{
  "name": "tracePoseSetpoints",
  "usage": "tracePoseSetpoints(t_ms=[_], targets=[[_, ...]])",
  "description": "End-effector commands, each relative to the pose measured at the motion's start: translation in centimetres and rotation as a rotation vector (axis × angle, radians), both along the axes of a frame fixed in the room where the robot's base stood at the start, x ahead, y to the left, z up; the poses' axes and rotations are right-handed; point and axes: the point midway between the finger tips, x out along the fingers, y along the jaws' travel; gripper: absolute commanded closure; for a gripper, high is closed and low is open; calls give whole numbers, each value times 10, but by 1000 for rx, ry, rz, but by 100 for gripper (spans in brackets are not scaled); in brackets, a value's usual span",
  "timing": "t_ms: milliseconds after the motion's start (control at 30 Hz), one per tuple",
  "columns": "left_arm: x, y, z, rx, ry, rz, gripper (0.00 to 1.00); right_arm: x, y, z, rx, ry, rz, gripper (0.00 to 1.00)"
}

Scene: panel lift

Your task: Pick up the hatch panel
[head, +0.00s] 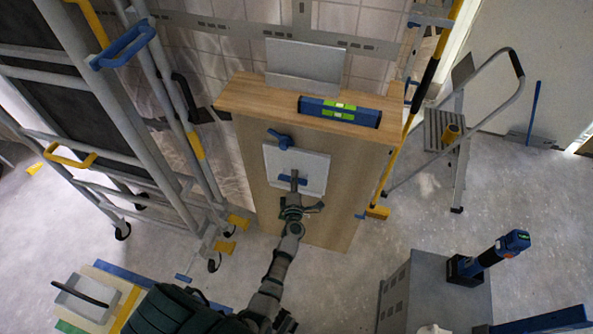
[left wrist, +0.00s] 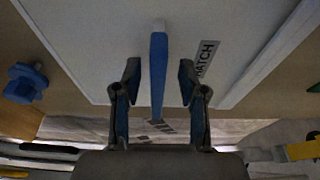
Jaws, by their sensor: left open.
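The hatch panel (head: 315,168) is a pale plate against the upright front of a wooden cabinet. It also fills much of the left wrist view (left wrist: 90,45), where a label ending in "ATCH" shows. A blue bar handle (left wrist: 158,75) stands on the panel. My left gripper (head: 293,186) is at the handle, and it is open. In the left wrist view its two fingers (left wrist: 158,88) stand on either side of the handle with gaps. A blue knob (head: 283,139) sits at the panel's upper edge and shows in the left wrist view (left wrist: 25,83). My right gripper is not in view.
A blue level (head: 340,111) lies on the wooden cabinet top (head: 250,95). A scaffold frame (head: 160,130) stands at left. A stepladder (head: 460,140) and a yellow pole (head: 405,135) stand at right. A grey cabinet (head: 450,300) bears a blue tool (head: 495,255).

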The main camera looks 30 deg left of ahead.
Motion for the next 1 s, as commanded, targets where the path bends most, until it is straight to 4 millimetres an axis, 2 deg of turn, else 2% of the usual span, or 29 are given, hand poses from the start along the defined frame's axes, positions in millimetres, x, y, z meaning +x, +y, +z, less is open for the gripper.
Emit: tracePoseSetpoints(t_ms=[200, 367, 400, 1000], targets=[[0, 1, 0, 0, 0, 0, 58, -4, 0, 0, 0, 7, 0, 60], [0, 0, 0, 1, 0, 0, 98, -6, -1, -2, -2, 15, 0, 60], [0, 0, 0, 1, 0, 0, 100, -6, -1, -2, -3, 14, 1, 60], [1, 0, 6, 1, -2, 0, 100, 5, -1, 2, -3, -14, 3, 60]])
